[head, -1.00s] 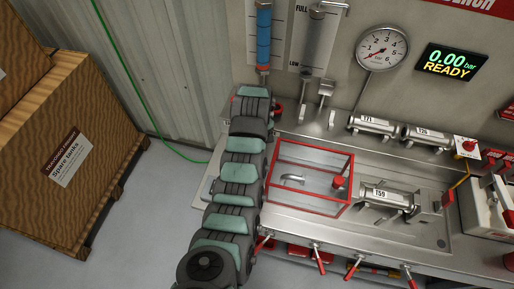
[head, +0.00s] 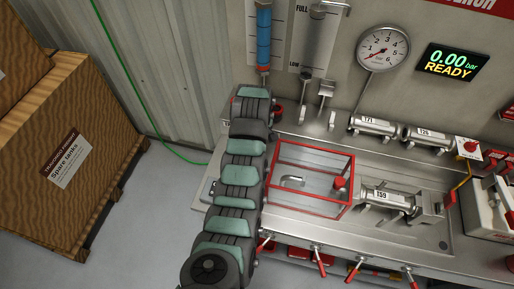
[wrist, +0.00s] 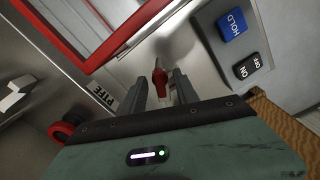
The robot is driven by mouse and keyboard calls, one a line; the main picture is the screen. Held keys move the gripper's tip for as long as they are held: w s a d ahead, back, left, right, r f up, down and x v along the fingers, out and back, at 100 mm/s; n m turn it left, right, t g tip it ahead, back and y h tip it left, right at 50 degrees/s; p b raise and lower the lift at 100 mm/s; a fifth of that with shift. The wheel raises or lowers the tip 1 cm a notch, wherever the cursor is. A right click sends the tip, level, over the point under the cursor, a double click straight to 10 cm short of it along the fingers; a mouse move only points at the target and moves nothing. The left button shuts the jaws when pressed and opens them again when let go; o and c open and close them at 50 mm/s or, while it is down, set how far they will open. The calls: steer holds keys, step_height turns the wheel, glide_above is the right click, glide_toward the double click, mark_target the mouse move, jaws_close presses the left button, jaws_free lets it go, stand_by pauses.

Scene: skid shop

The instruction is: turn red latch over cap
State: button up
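In the wrist view, a small red latch (wrist: 160,79) stands on a metal surface, between and just beyond the fingertips of my gripper (wrist: 166,82). The two dark fingers are apart, one on each side of the latch, with a gap visible. I cannot tell whether either finger touches it. A pale metal part shows beside the latch, but I cannot make out the cap. In the head view, my arm hides the gripper and the latch.
A red-framed clear guard (head: 312,146) stands on the steel bench right of my arm; its frame (wrist: 110,45) is close in the wrist view. Wooden crates (head: 70,150) stand left.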

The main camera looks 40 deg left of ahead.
steer(key=shift+r+p, duration=0.45)
steer(key=shift+r, duration=1.05)
steer(key=shift+r+p, duration=1.9)
steer(key=shift+r, duration=0.45)
steer(key=shift+f, duration=0.1)
